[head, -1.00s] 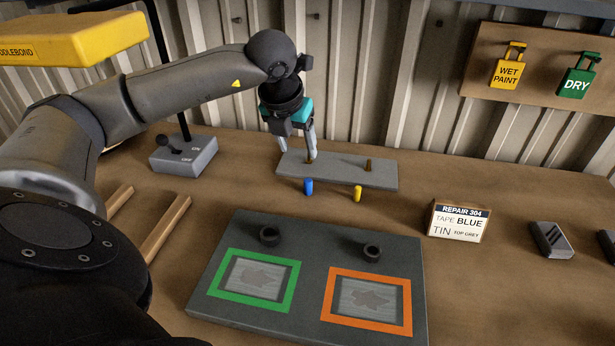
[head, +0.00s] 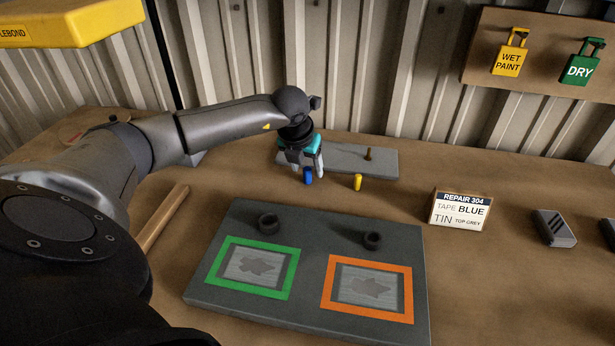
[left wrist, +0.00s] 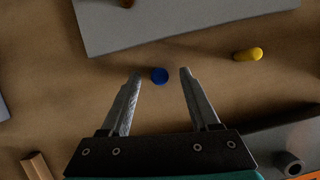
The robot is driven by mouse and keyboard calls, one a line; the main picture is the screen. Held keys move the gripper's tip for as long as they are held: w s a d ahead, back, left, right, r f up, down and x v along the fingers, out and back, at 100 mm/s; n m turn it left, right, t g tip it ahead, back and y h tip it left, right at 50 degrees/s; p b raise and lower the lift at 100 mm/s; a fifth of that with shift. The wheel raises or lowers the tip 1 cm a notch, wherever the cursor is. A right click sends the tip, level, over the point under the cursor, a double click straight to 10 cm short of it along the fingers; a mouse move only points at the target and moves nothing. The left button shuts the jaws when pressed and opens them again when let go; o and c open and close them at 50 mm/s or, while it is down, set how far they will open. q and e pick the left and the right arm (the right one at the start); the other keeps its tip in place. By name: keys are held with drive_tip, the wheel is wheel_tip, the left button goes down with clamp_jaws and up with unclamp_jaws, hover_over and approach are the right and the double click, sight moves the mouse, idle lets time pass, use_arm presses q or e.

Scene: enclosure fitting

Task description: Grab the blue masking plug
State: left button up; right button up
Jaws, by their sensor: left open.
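The blue masking plug (head: 308,175) stands on the wooden bench, in front of the grey peg plate. In the left wrist view the blue plug (left wrist: 159,76) shows as a round blue top, centred near the fingertips. My left gripper (head: 307,172) is open and points down at the plug. In the left wrist view the open fingers of my left gripper (left wrist: 160,74) lie on either side of the plug with a gap to each. A yellow plug (head: 357,182) stands to the right; it also shows in the left wrist view (left wrist: 248,54). My right gripper is not in view.
The grey plate (head: 385,163) with a brown peg lies behind the plugs. A dark panel (head: 310,262) with green and orange frames and two black rings lies in front. A repair card (head: 460,211) stands right. A wooden strip (head: 163,218) lies left.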

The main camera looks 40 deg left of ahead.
use_arm(q)
drive_tip(key=shift+w+f, duration=0.1)
drive_tip(key=shift+f, duration=0.15)
drive_tip(key=shift+c, duration=0.3)
clamp_jaws()
